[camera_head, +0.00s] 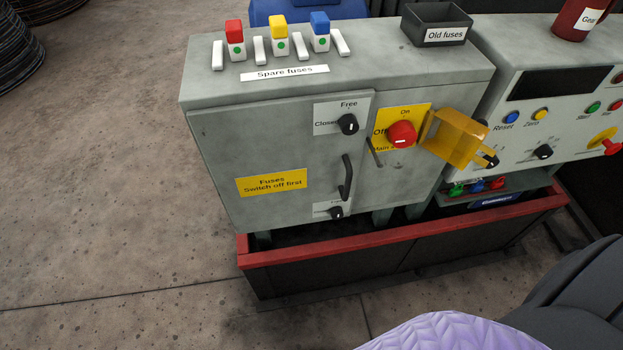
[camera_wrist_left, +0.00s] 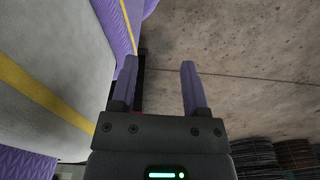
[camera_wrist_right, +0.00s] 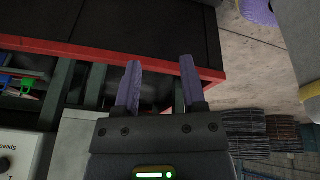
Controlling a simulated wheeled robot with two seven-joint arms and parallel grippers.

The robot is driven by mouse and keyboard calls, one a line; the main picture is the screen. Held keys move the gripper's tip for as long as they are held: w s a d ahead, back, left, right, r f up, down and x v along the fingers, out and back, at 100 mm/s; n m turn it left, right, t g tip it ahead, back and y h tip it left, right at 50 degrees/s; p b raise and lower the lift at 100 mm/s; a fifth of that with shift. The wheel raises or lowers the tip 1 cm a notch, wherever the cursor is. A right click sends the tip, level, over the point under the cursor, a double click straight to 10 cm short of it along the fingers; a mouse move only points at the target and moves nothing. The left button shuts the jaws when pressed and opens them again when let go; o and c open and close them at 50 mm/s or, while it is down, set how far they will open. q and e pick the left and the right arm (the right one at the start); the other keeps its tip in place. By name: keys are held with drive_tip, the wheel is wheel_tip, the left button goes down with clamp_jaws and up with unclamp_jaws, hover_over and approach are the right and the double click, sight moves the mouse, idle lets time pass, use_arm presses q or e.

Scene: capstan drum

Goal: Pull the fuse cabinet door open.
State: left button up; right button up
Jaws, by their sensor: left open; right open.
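The grey fuse cabinet (camera_head: 220,115) stands on a red-edged base in the head view. Its door (camera_head: 260,145) looks shut and carries a yellow "Fuses Switch off first" label (camera_head: 271,183). A dark upright handle (camera_head: 346,177) is at the door's right side. A black knob (camera_head: 348,124) sits above it and another (camera_head: 336,212) below it. A red main switch (camera_head: 402,134) is on a yellow plate to the right. My left gripper (camera_wrist_left: 160,85) is open and empty over floor. My right gripper (camera_wrist_right: 158,85) is open and empty near the red-edged base. Neither gripper shows in the head view.
Red, yellow and blue spare fuses (camera_head: 278,38) stand on the cabinet top beside a black "Old fuses" bin (camera_head: 437,24). A yellow hinged cover (camera_head: 455,138) juts out beside the main switch. A control panel (camera_head: 540,110) adjoins on the right.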

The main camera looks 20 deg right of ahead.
drive_tip(key=w+d+r+t+b, duration=0.3)
drive_tip(key=w+d+t, duration=0.3)
drive_tip(key=w, duration=0.4)
drive_tip(key=n+t+y+b, duration=0.2)
drive_tip(key=t+y+b, duration=0.2)
drive_tip(key=t+y, duration=0.3)
approach(350, 184)
drive_tip(key=b+x, duration=0.3)
drive_tip(key=x, duration=0.7)
drive_tip(key=shift+w+f, duration=0.2)
drive_tip(key=shift+w, duration=0.1)
use_arm(q)
drive_tip(key=s+a+f, duration=0.2)
drive_tip(key=f, duration=0.3)
drive_tip(key=s+a+f+g, duration=0.1)
drive_tip(key=f, duration=0.5)
drive_tip(key=shift+s+a+f+y, duration=0.15)
drive_tip(key=shift+s+a+y, duration=0.2)
drive_tip(key=shift+s+y, duration=0.05)
use_arm(e)
drive_tip(key=shift+c, duration=0.3)
clamp_jaws()
use_arm(q)
drive_tip(key=shift+d, duration=0.1)
